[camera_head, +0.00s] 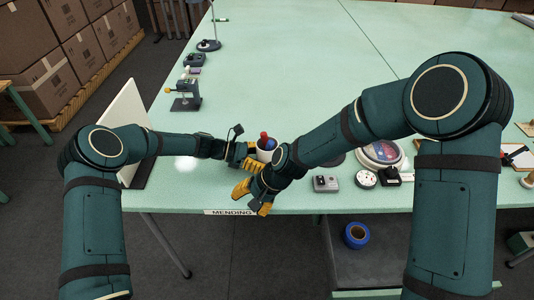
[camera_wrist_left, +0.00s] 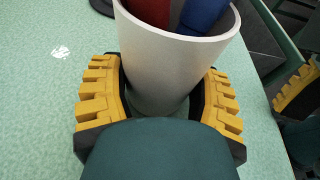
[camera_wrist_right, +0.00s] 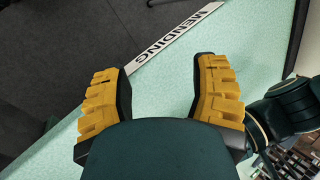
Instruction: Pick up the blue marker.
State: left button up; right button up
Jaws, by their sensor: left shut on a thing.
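A white cup (camera_head: 265,155) stands at the table's front edge area and holds a red marker (camera_head: 264,136) and a blue marker (camera_head: 270,144). In the left wrist view, the blue marker (camera_wrist_left: 203,15) leans at the cup's right side, beside the red marker (camera_wrist_left: 150,10); their lower parts are hidden in the cup. My left gripper (camera_head: 252,158) is shut on the cup (camera_wrist_left: 175,60), one finger on each side. My right gripper (camera_head: 253,197) is open and empty, in front of the cup and above the table's front edge.
The green table (camera_head: 300,80) is mostly clear behind the cup. A grey box (camera_head: 326,184), a round dial (camera_head: 366,178) and a larger round dish (camera_head: 381,153) are to the right. A stand (camera_head: 186,96) is back left. A MENDING label (camera_head: 230,212) marks the front edge.

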aim_at(271, 142)
jog(key=w+d+r+n+h, duration=0.3)
jog(key=w+r+n, duration=0.45)
jog(key=r, duration=0.25)
jog(key=w+d+r+n+h, duration=0.3)
jog(key=w+r+n, duration=0.3)
jog(key=r+n, duration=0.35)
jog(key=f, duration=0.5)
jog(key=shift+w+d+f, duration=0.1)
jog(key=shift+w+f, duration=0.15)
jog(key=shift+m, duration=0.3)
jog(key=shift+s+a+f, duration=0.1)
jog(key=shift+a+f, duration=0.05)
jog(key=shift+f, duration=1.2)
jog(key=shift+s+a+f, duration=0.1)
jog(key=shift+a+f, duration=0.05)
jog(key=shift+f, duration=1.2)
grip_shut()
